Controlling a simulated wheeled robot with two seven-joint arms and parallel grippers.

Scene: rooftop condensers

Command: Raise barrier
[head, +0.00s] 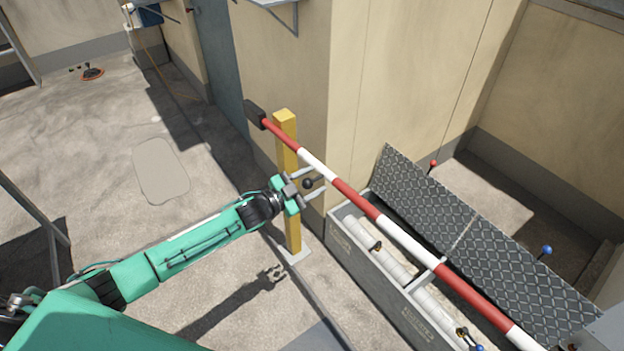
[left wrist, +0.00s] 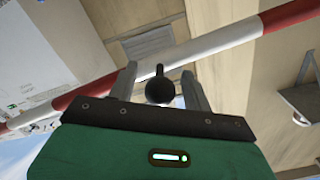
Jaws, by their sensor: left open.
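The barrier is a red and white striped pole (head: 352,195) on a yellow post (head: 288,160), with a dark block (head: 255,114) at its upper left end. The pole runs down to the lower right, over an open trench box. A black ball knob (head: 308,183) sits by the pole near the post. My left gripper (head: 314,184) is open, with its fingers on either side of the knob. The left wrist view shows the knob (left wrist: 160,90) between the two fingers (left wrist: 160,88), with the pole (left wrist: 222,40) beyond. Whether the fingers touch the knob cannot be told. My right gripper is not in view.
The long trench box (head: 383,287) holds pale pipes, and its checker-plate lid (head: 468,238) stands open behind it. Red (head: 433,163) and blue (head: 546,249) knobs show near the lid. A beige wall (head: 385,80) stands behind the post. The concrete floor at left is mostly clear.

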